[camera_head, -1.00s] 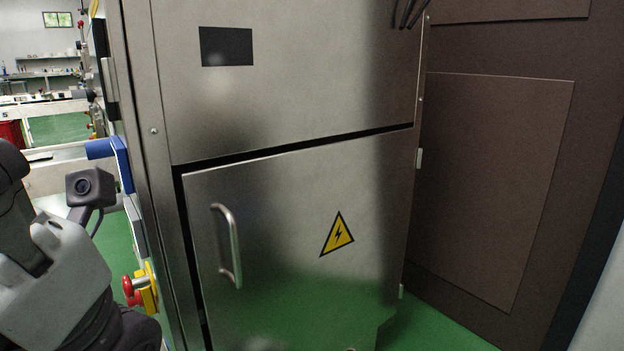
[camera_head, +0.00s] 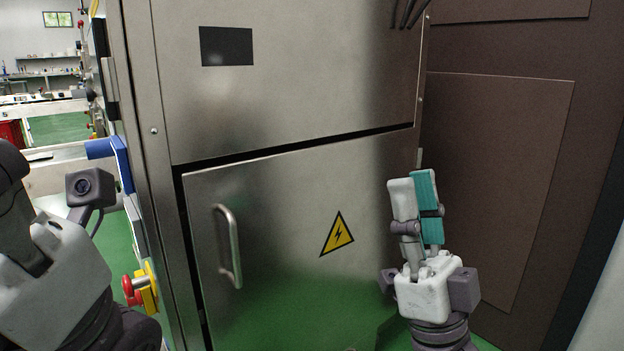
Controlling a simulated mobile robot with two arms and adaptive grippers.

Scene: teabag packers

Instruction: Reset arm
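My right gripper (camera_head: 413,182) is upright in front of the lower right of the metal cabinet, pointing up. One finger shows white and the other teal. They stand side by side, close together at the tips, and I see no object between them. My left arm fills the lower left edge with dark and white parts and a small camera on a bracket. No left fingertips show.
A metal cabinet (camera_head: 290,100) with a handle (camera_head: 228,246) and a yellow warning sign (camera_head: 337,234) stands close ahead. A brown panelled wall (camera_head: 495,180) is on the right. A red emergency button (camera_head: 131,290) sits near my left arm. Green floor shows at lower right.

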